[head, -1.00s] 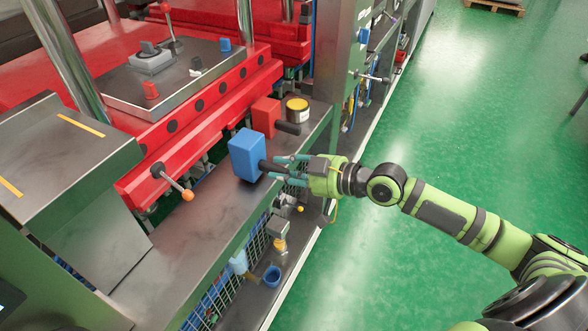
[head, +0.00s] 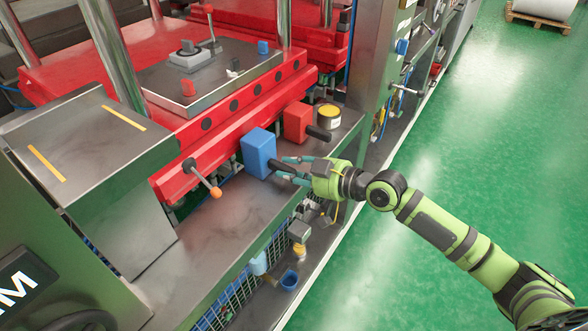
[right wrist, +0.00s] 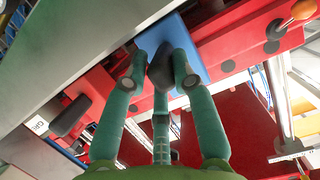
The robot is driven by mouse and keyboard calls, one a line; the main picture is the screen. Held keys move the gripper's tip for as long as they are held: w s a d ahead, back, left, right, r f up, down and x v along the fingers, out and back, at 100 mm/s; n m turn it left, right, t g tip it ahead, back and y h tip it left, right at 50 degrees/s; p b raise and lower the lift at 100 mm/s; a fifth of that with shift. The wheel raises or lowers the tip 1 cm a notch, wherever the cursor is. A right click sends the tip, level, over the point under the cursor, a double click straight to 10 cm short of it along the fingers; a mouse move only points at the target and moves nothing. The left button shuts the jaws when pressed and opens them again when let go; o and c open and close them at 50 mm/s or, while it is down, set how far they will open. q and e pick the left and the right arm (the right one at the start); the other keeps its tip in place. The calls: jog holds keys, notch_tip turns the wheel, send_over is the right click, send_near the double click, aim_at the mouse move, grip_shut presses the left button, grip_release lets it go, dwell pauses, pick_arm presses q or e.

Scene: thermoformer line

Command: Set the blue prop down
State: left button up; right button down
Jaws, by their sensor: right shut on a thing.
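The blue prop (head: 258,153) is a blue block with a black handle that points right toward my right gripper. My right gripper (head: 291,169) is shut on that handle. The block is upright over the grey metal ledge (head: 215,222), near the red press front. I cannot tell whether its underside touches the ledge. In the right wrist view the fingers (right wrist: 160,72) close around the dark handle, with the blue block (right wrist: 176,35) beyond them. My left gripper is not in view.
A red block (head: 297,121) with a black handle stands just behind the blue prop, beside a yellow-topped can (head: 328,116). An orange-knobbed lever (head: 214,191) juts over the ledge at left. The ledge's near-left part is bare.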

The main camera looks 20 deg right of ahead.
jog(key=shift+w+r, duration=0.1)
jog(key=shift+r, duration=0.15)
